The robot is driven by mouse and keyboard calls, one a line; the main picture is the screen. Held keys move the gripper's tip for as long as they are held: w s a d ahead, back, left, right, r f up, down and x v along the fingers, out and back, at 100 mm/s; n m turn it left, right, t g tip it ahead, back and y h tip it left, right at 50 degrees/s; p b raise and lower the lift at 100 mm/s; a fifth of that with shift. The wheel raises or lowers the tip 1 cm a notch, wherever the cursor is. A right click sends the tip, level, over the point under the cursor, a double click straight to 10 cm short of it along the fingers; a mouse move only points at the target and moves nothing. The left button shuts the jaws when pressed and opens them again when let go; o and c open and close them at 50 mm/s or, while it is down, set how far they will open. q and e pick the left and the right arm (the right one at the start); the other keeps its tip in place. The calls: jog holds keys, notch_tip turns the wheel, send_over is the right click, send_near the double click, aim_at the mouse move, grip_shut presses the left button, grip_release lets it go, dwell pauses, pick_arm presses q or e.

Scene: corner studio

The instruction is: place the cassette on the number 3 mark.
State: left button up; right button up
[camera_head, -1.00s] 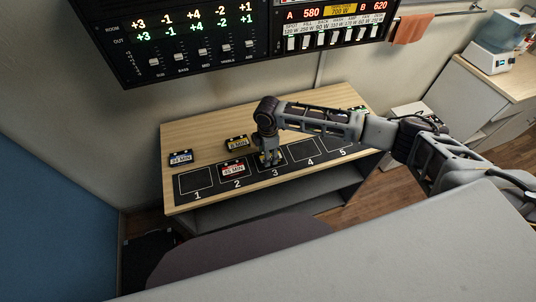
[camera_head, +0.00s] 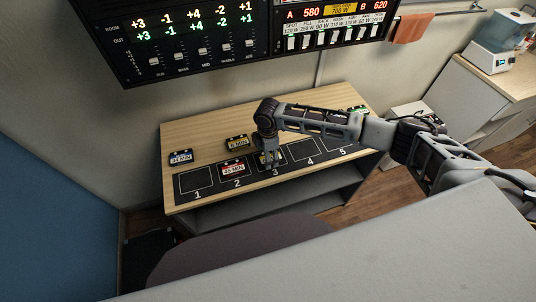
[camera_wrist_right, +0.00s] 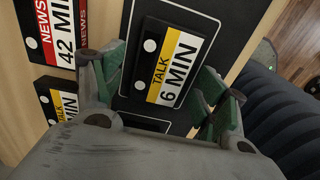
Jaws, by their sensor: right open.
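A black cassette (camera_wrist_right: 168,62) with a yellow and white "TALK 6 MIN" label lies inside a white-outlined black square in the right wrist view. In the head view this cassette (camera_head: 264,159) is on the number 3 mark (camera_head: 283,166), partly hidden by my right gripper (camera_head: 270,161). In the wrist view the right gripper (camera_wrist_right: 164,88) is open, its green-padded fingers spread on both sides of the cassette with gaps. My left gripper is not in view.
A red-labelled cassette (camera_head: 232,169) lies on mark 2. A yellow-labelled cassette (camera_head: 236,143) and a blue-labelled one (camera_head: 180,157) lie on the wood table (camera_head: 205,129). Marks 1 (camera_head: 196,181), 4 (camera_head: 305,152) and 5 (camera_head: 340,141) look empty. A panel (camera_head: 180,40) hangs above.

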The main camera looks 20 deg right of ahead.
jog(key=shift+r, duration=0.1)
notch_tip(320, 180, up, 12)
dwell(0.8)
